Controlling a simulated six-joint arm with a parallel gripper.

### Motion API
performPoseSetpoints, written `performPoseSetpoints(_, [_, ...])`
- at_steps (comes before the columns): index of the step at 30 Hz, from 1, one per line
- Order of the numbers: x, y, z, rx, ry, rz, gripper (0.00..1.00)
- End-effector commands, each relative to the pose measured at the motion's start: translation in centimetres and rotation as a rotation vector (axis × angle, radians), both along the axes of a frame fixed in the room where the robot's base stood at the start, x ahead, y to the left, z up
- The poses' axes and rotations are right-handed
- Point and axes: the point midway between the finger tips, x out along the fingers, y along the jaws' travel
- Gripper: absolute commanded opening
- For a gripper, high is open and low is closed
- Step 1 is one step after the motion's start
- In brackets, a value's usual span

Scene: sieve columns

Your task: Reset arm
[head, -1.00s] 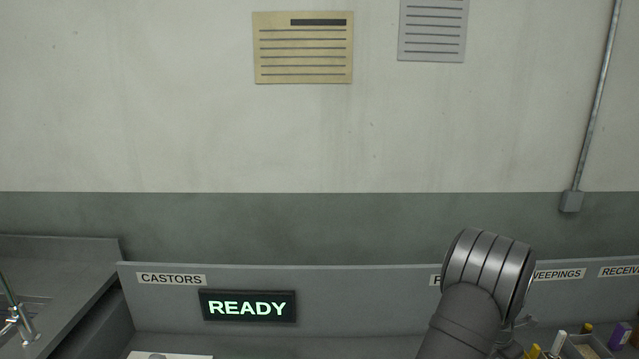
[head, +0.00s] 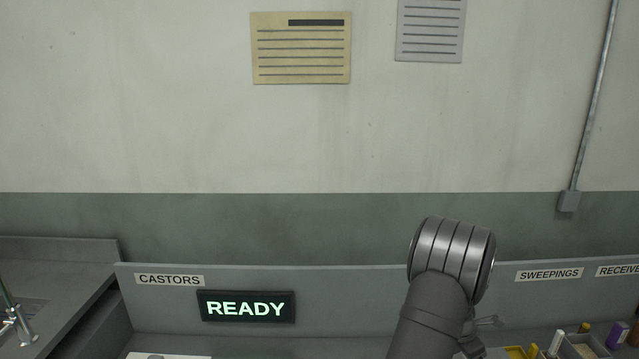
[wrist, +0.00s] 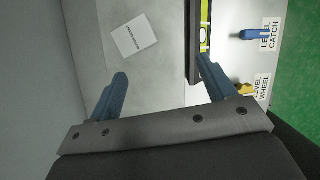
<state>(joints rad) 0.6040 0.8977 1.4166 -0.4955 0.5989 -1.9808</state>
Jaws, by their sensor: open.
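My gripper (wrist: 162,85) shows in the wrist view with its two blue fingers spread apart and nothing between them. Below and beyond the fingers is a pale grey surface with a small printed white card (wrist: 134,36) lying on it. In the head view my arm rises at the lower right in front of the back panel; the gripper's fingers are not clear there.
In the wrist view a dark-edged part with a yellow-green vial (wrist: 205,22) is close to the right finger. Labels and a blue handle (wrist: 250,35) lie further right. In the head view a READY sign (head: 246,307) and several small items (head: 556,342) stand along the panel.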

Motion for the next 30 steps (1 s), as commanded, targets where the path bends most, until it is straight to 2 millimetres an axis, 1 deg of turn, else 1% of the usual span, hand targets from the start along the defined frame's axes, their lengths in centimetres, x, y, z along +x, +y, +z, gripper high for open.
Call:
performPoseSetpoints(1, [0.5,0.9,-0.3,0.000,0.004,-0.010,0.76])
performPoseSetpoints(15, [4.6,8.7,-2.8,-0.001,0.002,-0.187,0.76])
performPoseSetpoints(18, [5.7,9.4,-3.7,-0.001,0.001,-0.186,0.76])
performPoseSetpoints(22, [6.8,10.2,-4.6,-0.001,0.002,-0.186,0.76])
performPoseSetpoints(30, [7.6,10.8,-5.1,-0.001,0.002,-0.187,0.76])
